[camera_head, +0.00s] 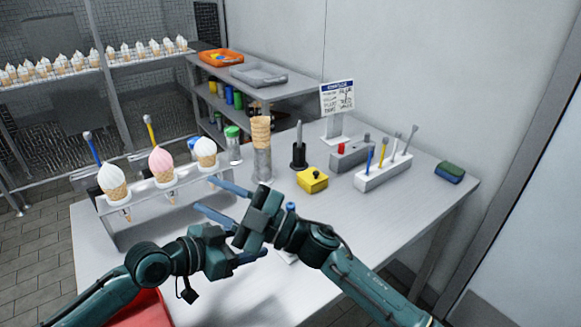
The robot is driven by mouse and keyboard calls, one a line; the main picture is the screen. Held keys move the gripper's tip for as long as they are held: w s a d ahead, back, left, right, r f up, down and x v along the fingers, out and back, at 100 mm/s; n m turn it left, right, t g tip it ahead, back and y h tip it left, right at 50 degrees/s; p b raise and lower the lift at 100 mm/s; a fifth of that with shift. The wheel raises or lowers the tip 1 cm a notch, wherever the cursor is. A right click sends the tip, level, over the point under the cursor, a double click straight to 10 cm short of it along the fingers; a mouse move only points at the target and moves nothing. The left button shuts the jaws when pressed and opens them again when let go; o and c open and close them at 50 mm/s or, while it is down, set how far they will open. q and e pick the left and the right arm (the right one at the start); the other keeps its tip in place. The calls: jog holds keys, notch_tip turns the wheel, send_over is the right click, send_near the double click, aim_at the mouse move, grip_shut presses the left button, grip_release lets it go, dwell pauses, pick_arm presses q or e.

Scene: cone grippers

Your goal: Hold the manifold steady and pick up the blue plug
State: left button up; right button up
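My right gripper (206,193) reaches leftwards over the front of the table, its two blue fingers apart with nothing visible between them. My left gripper (250,243) is just below and left of it. One of its fingers shows; the other is hidden or merges with the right gripper, so its opening is unclear. A small blue knob (290,207) shows just behind my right wrist; it may be the blue plug, but its base is hidden. I cannot pick out a manifold for certain. A small pale piece (288,258) is partly hidden under my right arm.
A cone rack (150,232) with three ice creams stands left of the grippers. Behind are a cone stack (261,135), a yellow block (312,182), a white tool rack (383,174), a grey block (350,156) and a sponge (450,172). The table's right front is clear.

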jog(key=a+r+n+g+h, duration=0.3)
jog(key=a+n+g, duration=0.1)
jog(key=n+g, duration=0.35)
jog(key=w+d+f+n+h, duration=0.1)
jog(key=w+d+h, duration=0.2)
jog(key=d+h, duration=0.2)
jog(key=w+d+f+n+t+h, duration=0.1)
jog(key=w+d+h, duration=0.2)
jog(key=d+h, duration=0.2)
jog(key=w+d+f+n+t+h, duration=0.1)
jog(key=w+d+h, duration=0.2)
jog(key=d+h, duration=0.3)
jog(key=shift+w+f+n+h, duration=0.1)
jog(key=shift+w+n+h, duration=0.1)
jog(key=shift+h, duration=0.4)
jog(key=shift+w+f+n+h, duration=0.1)
jog(key=shift+n+h, duration=0.05)
jog(key=shift+h, duration=0.45)
jog(key=shift+d+r, duration=0.1)
jog(key=shift+d, duration=0.2)
pick_arm(q)
send_over(289, 258)
jog(key=w, duration=0.3)
jog(key=f, duration=0.5)
jog(key=shift+s+d, duration=0.2)
jog(key=shift+s, duration=0.05)
jog(key=shift+c, duration=0.6)
jog(key=c, duration=1.1)
